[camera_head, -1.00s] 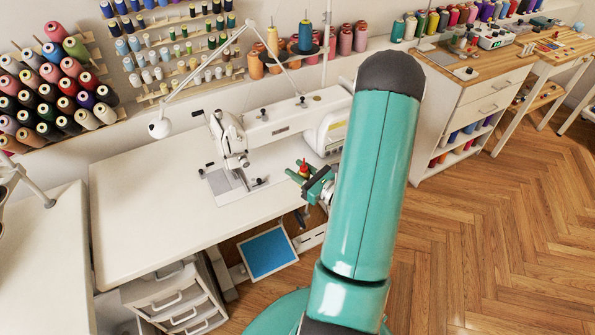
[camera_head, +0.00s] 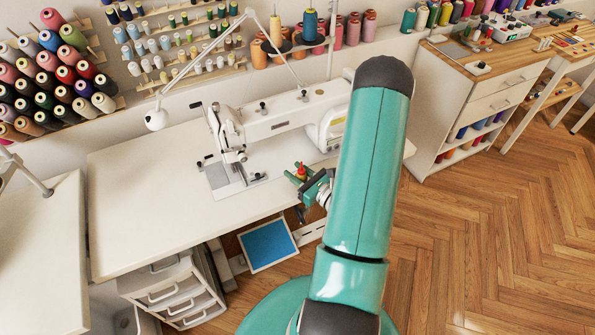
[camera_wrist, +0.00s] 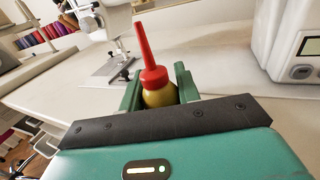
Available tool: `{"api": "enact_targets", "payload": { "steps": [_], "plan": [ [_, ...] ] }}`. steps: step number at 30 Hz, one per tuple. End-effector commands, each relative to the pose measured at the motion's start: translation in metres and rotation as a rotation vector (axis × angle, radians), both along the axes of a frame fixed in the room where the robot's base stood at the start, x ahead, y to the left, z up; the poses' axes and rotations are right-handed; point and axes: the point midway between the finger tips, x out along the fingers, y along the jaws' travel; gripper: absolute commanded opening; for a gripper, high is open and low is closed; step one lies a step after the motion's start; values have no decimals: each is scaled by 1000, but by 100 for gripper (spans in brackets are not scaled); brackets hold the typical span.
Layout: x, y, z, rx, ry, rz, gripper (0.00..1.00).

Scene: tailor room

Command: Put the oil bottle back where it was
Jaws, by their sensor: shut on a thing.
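The oil bottle (camera_wrist: 157,90) has a yellowish body and a red pointed nozzle. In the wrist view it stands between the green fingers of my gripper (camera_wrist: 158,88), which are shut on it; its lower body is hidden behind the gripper. In the head view the red top of the bottle (camera_head: 301,170) shows at my gripper (camera_head: 302,177), close to the front edge of the white sewing table (camera_head: 150,200). I cannot tell whether the bottle touches the table.
A white sewing machine (camera_head: 285,118) stands on the table behind the gripper, with a lamp arm above it. The table's left part is clear. A drawer unit (camera_head: 175,290) and a blue pedal (camera_head: 268,245) are below. A wooden-topped cabinet (camera_head: 470,100) stands at right.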

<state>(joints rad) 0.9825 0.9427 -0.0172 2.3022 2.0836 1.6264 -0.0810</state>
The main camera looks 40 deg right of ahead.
Motion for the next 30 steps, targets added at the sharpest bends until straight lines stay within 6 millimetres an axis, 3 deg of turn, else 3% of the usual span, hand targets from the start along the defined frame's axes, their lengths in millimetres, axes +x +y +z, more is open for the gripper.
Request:
{"api": "enact_targets", "payload": {
  "steps": [4, 5, 7, 8, 19, 23, 30],
  "plan": [
    [1, 0, -4, 1, 0, 0, 9],
    [1, 0, -3, 0, 0, 0, 38],
    [1, 0, -3, 0, 0, 1, 52],
    [1, 0, -3, 0, 0, 1, 54],
    [1, -2, 1, -1, 0, 1, 54],
    [-18, -4, 0, 2, 1, -2, 54],
    [-70, -7, 0, 2, 2, -3, 54]
  ]
}}
